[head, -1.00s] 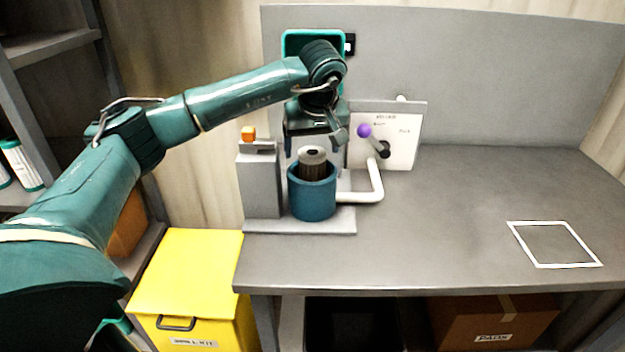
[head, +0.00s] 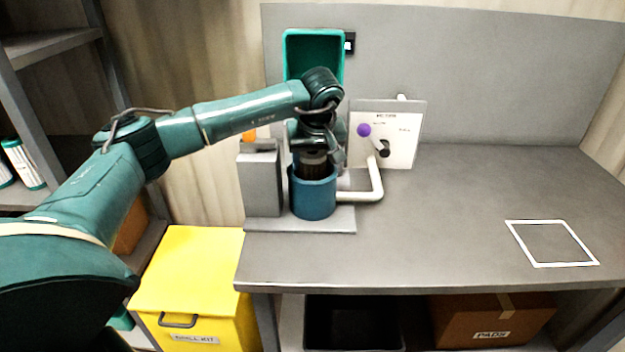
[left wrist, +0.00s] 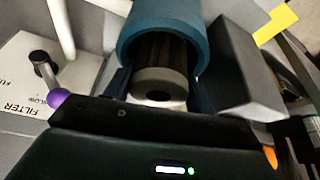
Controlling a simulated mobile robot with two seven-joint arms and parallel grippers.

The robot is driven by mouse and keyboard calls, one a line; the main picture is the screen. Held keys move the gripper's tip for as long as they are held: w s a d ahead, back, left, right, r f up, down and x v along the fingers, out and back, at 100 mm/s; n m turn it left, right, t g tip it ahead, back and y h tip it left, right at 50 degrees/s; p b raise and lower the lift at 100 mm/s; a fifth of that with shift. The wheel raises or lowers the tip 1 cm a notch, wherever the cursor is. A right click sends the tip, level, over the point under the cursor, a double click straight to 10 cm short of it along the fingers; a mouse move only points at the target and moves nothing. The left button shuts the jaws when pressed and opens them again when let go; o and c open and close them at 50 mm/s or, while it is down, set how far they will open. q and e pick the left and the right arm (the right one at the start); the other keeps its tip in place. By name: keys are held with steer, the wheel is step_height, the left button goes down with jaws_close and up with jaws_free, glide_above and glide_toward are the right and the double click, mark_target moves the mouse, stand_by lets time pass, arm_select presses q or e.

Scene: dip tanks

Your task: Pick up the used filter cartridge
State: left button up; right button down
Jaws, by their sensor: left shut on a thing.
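The used filter cartridge (head: 313,171) is dark and pleated with a grey ring end cap. It stands in the blue round housing (head: 313,198), its upper part above the rim. In the left wrist view the cartridge (left wrist: 160,86) shows its end cap with a dark centre hole, inside the blue housing (left wrist: 158,28). My left gripper (head: 315,158) is over the housing and shut on the top of the cartridge, with a finger on each side. The gripper hides most of the cap in the head view. My right gripper is not in view.
A grey block (head: 259,182) with an orange knob stands left of the housing. A white pipe (head: 372,188) and a panel (head: 400,140) with a purple-knobbed lever (head: 364,130) are at the right. A yellow bin (head: 187,275) stands below left. The right tabletop is clear, with a white outlined square (head: 552,244).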

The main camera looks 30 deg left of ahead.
arm_select(q)
steer(key=c, duration=0.9)
steer(key=shift+r, duration=0.1)
